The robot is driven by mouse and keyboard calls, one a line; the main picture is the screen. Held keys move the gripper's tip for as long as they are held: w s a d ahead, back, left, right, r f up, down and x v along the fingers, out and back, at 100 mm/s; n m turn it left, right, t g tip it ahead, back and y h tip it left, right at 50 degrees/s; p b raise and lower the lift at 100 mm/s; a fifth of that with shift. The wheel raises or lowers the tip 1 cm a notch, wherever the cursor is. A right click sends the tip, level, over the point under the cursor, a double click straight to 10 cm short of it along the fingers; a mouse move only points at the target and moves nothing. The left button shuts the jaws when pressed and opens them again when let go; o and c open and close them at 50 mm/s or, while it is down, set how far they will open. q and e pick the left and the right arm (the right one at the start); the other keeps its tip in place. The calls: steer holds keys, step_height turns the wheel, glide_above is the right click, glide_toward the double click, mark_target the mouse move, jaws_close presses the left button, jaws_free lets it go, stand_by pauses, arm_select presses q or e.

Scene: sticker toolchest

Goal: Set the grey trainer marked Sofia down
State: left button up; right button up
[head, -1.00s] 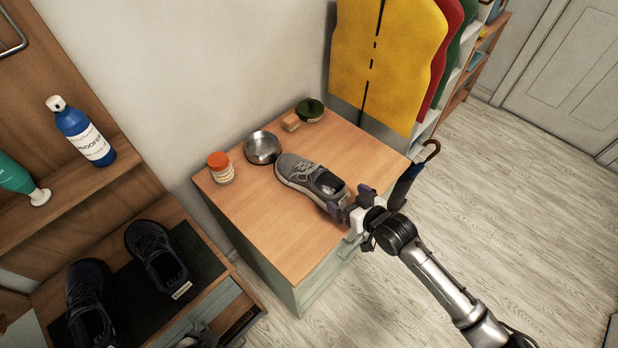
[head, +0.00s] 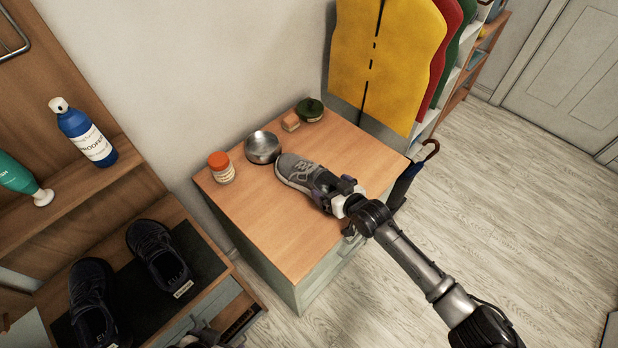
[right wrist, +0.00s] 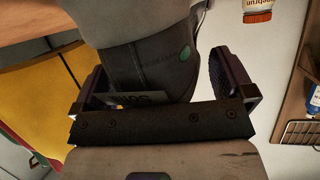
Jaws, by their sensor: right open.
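The grey trainer (head: 297,171) sits on the wooden top of the low cabinet (head: 270,228), its toe toward the metal bowl. Its heel (right wrist: 150,62) fills the middle of the right wrist view, with a green dot and a pale, partly hidden name label (right wrist: 140,98). My right gripper (head: 332,190) is at the heel end and covers it in the head view. In the right wrist view its open fingers (right wrist: 162,80) stand on either side of the heel. A gap shows at the right finger. What seems to be my left gripper (head: 203,338) barely shows at the bottom edge.
A metal bowl (head: 263,147), orange-lidded jar (head: 221,168), brush (head: 290,122) and dark green tin (head: 310,110) stand along the cabinet's back. Its front left top is clear. Dark shoes (head: 158,255) sit on the left bench. An umbrella (head: 408,180) hangs at the right side.

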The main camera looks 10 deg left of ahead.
steer(key=c, duration=1.2)
steer(key=shift+c, duration=1)
steer(key=shift+r, duration=0.15)
